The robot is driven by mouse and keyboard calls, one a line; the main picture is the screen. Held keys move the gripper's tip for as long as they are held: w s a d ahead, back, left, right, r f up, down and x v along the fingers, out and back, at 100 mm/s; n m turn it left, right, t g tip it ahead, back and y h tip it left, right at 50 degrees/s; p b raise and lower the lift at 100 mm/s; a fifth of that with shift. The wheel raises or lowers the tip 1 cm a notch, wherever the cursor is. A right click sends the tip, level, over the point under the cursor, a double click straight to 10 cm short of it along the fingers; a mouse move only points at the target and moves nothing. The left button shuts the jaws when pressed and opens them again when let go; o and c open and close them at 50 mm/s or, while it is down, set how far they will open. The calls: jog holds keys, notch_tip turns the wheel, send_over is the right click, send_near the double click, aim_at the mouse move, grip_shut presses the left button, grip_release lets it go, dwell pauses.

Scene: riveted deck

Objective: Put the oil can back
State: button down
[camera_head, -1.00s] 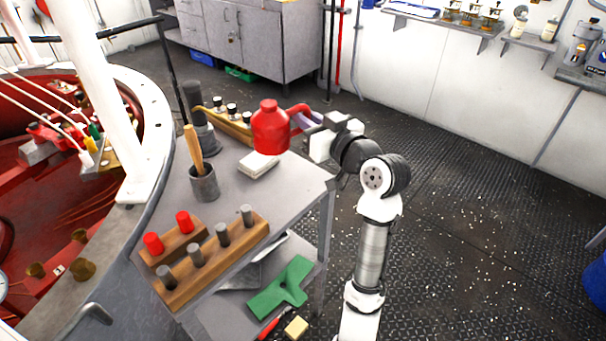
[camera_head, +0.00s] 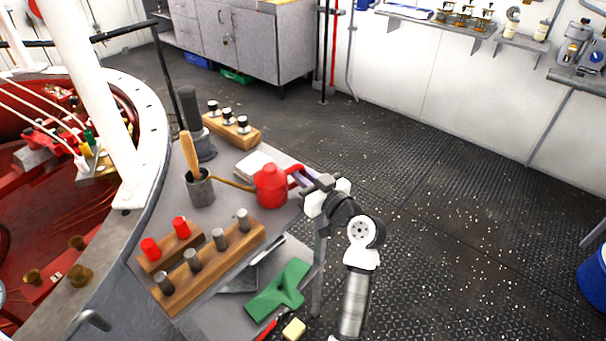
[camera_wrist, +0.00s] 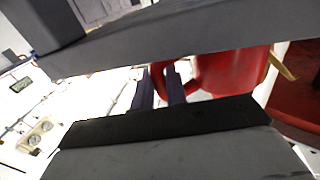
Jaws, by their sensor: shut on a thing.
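The oil can (camera_head: 270,188) is red with a thin yellow-brown spout pointing left and a red handle on its right. My gripper (camera_head: 303,180) is shut on the handle at the right edge of the grey bench top (camera_head: 215,222). In the wrist view, the can's red body (camera_wrist: 228,72) shows beyond my gripper's two purple-grey fingers (camera_wrist: 162,88), which meet at the handle. The can looks upright, low over or on the bench; I cannot tell whether its base touches. The spout tip reaches near the grey cup (camera_head: 200,188), which holds a wooden-handled tool.
A white pad (camera_head: 252,163) lies just behind the can. A wooden block with knobs (camera_head: 232,130) and a dark cylinder (camera_head: 194,125) stand farther back. Wooden racks with grey and red pegs (camera_head: 210,258) fill the front. Open floor lies right.

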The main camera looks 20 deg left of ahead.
jog(key=shift+f+b, duration=0.2)
jog(key=shift+b, duration=0.1)
jog(key=c, duration=1.4)
grip_release()
jog(key=shift+r, duration=0.1)
jog(key=shift+r+p, duration=0.2)
jog(key=shift+p, duration=0.2)
jog(key=b+v, duration=0.3)
jog(key=v, duration=0.9)
